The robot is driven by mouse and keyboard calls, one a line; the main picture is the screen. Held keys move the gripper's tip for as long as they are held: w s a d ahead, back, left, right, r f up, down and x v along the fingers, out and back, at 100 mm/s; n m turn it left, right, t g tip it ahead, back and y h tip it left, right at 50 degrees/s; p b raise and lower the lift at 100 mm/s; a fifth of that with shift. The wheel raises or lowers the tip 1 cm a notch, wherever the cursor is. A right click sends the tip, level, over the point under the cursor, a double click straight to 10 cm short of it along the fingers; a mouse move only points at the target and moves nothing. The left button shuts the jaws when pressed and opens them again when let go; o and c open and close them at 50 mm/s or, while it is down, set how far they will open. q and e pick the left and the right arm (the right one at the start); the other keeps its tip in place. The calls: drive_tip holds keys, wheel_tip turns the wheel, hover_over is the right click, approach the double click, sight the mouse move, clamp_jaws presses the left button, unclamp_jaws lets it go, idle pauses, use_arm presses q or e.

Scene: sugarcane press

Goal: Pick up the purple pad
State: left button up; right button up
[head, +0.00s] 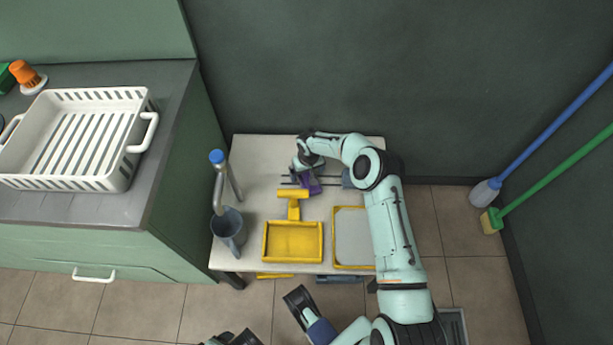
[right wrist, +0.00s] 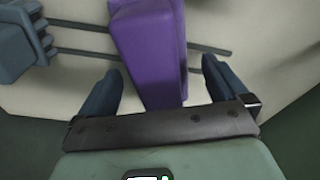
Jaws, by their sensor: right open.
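The purple pad (head: 310,184) lies at the back middle of the light table, over thin dark rods. It also shows in the right wrist view (right wrist: 150,45) as a long purple block. My right gripper (head: 304,170) is above its far end in the head view. In the right wrist view the right gripper (right wrist: 161,75) is open, with one blue-grey finger on each side of the pad's near end. Whether the fingers touch it I cannot tell. Dark parts of mine show at the bottom of the head view; the left jaws are not clear.
On the table (head: 258,152) stand a yellow T-shaped piece (head: 293,203), a yellow tray (head: 292,242), a grey yellow-rimmed tray (head: 352,238) and a blue-grey jug (head: 229,230) under a tap (head: 219,185). A blue-grey block (right wrist: 22,42) lies beside the pad. The wall (head: 320,80) is close behind.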

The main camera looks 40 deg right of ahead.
drive_tip(key=shift+f, duration=0.1)
drive_tip(key=c, duration=1.2)
use_arm(q)
drive_tip(key=s+d+r+g+p, duration=0.1)
drive_tip(key=s+d+r+p, duration=0.1)
drive_tip(key=s+r+p, duration=0.1)
drive_tip(key=shift+s+d+r+g+h, duration=0.25)
drive_tip(key=shift+s+r+g+h, duration=0.25)
drive_tip(key=shift+s, duration=0.6)
use_arm(e)
wheel_tip(320, 180, up, 20)
drive_tip(key=o, duration=0.3)
drive_tip(key=shift+c, duration=0.7)
